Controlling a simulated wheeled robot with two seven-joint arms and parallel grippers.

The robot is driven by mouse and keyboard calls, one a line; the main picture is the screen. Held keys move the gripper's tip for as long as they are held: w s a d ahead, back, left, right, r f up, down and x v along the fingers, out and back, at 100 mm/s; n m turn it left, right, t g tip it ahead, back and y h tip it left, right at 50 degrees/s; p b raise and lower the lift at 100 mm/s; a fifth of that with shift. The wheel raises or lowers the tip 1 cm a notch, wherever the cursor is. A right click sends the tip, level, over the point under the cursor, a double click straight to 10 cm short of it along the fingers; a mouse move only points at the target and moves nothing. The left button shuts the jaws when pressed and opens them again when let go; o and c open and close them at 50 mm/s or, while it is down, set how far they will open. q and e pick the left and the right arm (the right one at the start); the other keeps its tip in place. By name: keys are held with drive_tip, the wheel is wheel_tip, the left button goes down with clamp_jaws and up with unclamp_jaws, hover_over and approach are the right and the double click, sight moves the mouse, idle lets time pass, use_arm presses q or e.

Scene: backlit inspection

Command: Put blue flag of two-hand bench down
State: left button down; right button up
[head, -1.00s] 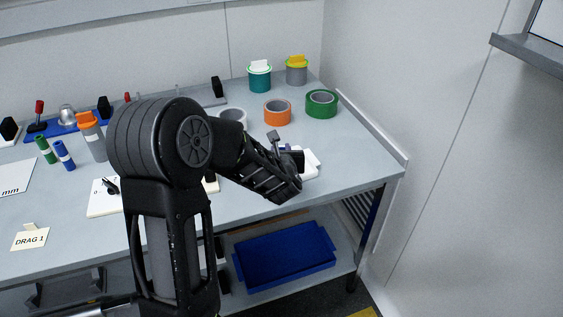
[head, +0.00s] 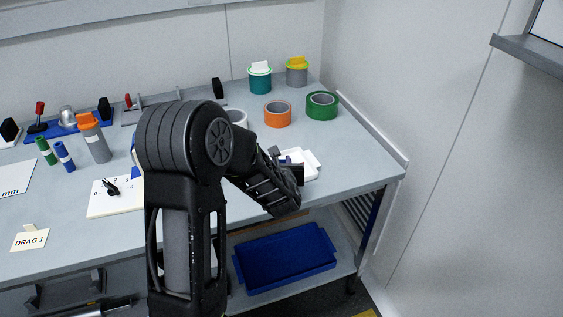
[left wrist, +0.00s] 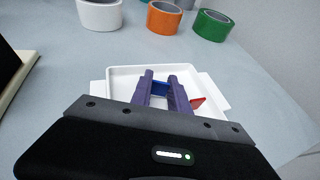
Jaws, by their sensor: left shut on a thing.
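My left gripper (head: 289,163) is over the white tray (head: 312,164) near the right end of the bench. In the left wrist view its two purple fingers (left wrist: 162,84) are shut on a small blue piece (left wrist: 160,89), which I take to be the blue flag. Most of the blue piece is hidden by the fingers. The white tray also shows in the left wrist view (left wrist: 122,86), below and around the fingertips. I cannot tell whether the blue piece touches the tray. A red piece (left wrist: 197,103) lies to the right of the fingers at the tray. My right gripper is not in view.
Orange tape (head: 277,114), green tape (head: 322,105) and a white roll (left wrist: 100,14) stand behind the tray. Two lidded cups, one teal (head: 260,82) and one grey (head: 297,74), stand farther back. A blue bin (head: 285,259) sits on the shelf below.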

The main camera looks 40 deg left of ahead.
use_arm(q)
drive_tip(key=c, duration=1.5)
unclamp_jaws()
drive_tip(key=shift+f, duration=0.1)
drive_tip(key=shift+c, duration=0.2)
drive_tip(key=shift+r, duration=0.2)
drive_tip(key=v, duration=1.2)
drive_tip(key=shift+f, duration=0.15)
